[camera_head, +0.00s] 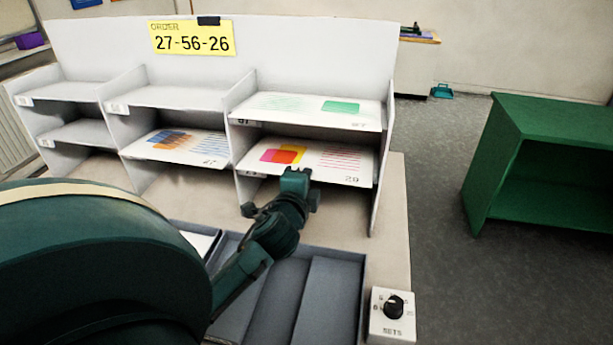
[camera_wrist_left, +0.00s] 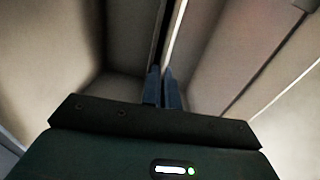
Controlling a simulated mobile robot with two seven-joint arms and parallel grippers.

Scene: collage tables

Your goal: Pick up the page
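In the head view, a page (camera_head: 338,162) with pink and yellow blocks and red lines, marked with a number like 26 or 20, lies in the right column's lower compartment. My left gripper (camera_head: 295,178) is at this page's front edge. In the left wrist view, its two fingers (camera_wrist_left: 162,88) are close together, with a thin edge running between them that looks like the page edge-on. The page still lies flat on its shelf. The yellow order card (camera_head: 191,37) reads 27-56-26. My right gripper is not in view.
A page with a green block (camera_head: 340,107) lies on the shelf just above. Another page (camera_head: 175,140), with blue and orange, lies one column left. Upright dividers flank the compartment. A grey tray (camera_head: 365,285) and a dial box (camera_head: 392,315) are in front; a green cabinet (camera_head: 545,130) stands right.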

